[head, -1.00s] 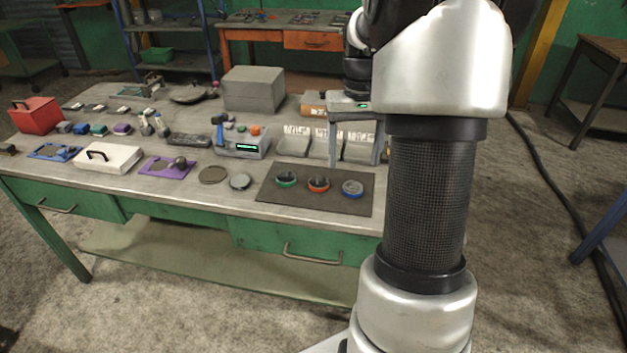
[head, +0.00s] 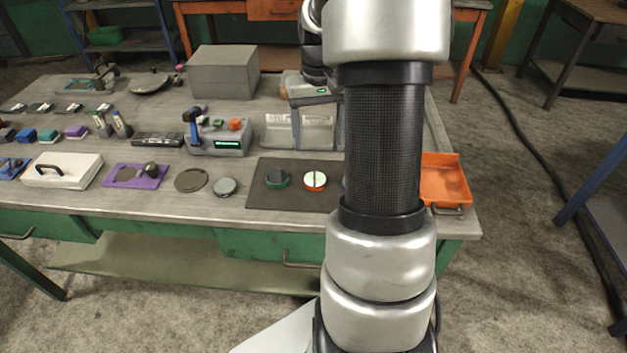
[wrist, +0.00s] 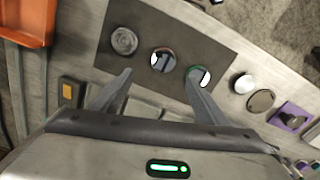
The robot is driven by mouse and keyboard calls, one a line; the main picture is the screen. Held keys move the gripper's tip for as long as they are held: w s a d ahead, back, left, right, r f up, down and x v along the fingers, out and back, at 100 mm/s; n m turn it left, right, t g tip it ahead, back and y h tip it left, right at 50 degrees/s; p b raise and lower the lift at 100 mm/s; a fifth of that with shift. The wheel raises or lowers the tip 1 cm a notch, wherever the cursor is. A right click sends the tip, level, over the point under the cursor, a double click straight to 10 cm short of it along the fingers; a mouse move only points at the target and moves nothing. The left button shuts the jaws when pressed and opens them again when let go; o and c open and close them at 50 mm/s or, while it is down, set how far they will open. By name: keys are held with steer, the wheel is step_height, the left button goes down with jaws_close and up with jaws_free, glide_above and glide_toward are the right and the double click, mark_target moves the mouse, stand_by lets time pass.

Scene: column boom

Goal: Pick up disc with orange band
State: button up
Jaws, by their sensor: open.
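The disc with the orange band (head: 315,181) lies on a dark mat (head: 262,200). Its top looks bright and reflective. In the wrist view the same disc (wrist: 163,60) shows just beyond and between my fingertips. My gripper (wrist: 160,72) is open and empty, its two fingers spread. In the head view my gripper (head: 318,145) is behind the disc, towards the back of the table, apart from it. A disc with a green band (head: 277,180) lies left of it. A grey disc (wrist: 124,41) lies on its other side; my arm mostly hides it in the head view.
An orange tray (head: 446,180) sits at the table's right end. Plain discs (head: 191,180) and a purple plate (head: 136,176) lie left of the mat. A grey device with a green display (head: 220,138) and pale bins (head: 283,132) stand behind it.

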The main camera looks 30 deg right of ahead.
glide_above(315, 178)
steer(key=f, duration=0.6)
steer(key=shift+s+d+f+b, duration=0.1)
steer(key=shift+d+f+b, duration=0.2)
steer(key=shift+d+b, duration=0.05)
steer(key=f, duration=0.2)
steer(key=a+f, duration=0.1)
steer(key=f, duration=0.1)
steer(key=shift+f+b, duration=0.1)
steer(key=shift+b, duration=0.25)
steer(key=shift+d+f, duration=0.1)
steer(key=shift+f, duration=0.4)
steer(key=c, duration=1.4)
